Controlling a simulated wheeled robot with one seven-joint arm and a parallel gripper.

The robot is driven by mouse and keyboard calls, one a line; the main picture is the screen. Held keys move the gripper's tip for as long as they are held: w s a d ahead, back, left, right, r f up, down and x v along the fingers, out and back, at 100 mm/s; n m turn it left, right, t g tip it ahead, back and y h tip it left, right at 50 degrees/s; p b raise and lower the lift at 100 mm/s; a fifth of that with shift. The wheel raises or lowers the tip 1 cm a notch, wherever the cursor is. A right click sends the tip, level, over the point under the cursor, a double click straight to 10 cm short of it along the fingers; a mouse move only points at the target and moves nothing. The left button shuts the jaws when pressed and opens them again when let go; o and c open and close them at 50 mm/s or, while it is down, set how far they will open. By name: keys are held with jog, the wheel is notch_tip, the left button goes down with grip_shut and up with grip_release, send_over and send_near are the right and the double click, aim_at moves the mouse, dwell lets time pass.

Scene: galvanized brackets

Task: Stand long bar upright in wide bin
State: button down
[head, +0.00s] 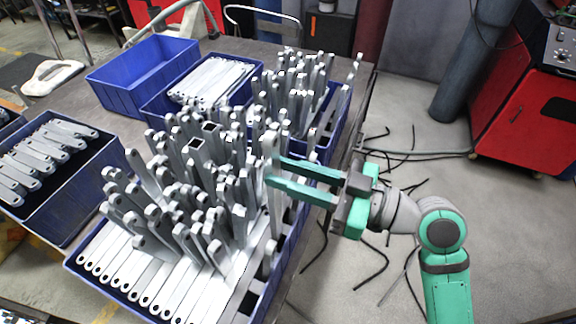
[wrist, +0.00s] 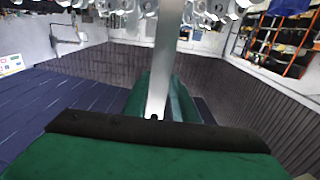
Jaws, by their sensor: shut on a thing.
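My gripper (head: 270,171) reaches in from the right, its green fingers shut on a long grey bar (head: 276,212). The bar is roughly upright at the right side of the large front blue bin (head: 98,290), which I take as the wide bin. In the wrist view the bar (wrist: 165,55) runs between the green fingers (wrist: 160,100). Many grey bars (head: 180,185) stand upright or leaning in this bin, close left of the held bar. Flat bars (head: 150,280) lie along its front. The held bar's lower end is crowded by others, so I cannot tell what it touches.
A second blue bin (head: 160,108) behind holds flat and standing bars. An empty blue bin (head: 120,92) is at the back left. Another bin (head: 62,222) with flat bars is at the left. A red machine (head: 510,115) stands right, and cables (head: 385,255) lie on the floor.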

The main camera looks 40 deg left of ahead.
aim_at(279, 215)
jog(key=shift+f, duration=7.6)
jog(key=c, duration=1.4)
grip_release()
jog(key=shift+o, duration=0.2)
jog(key=v, duration=1)
jog(key=shift+d, duration=0.35)
jog(key=shift+w, duration=0.15)
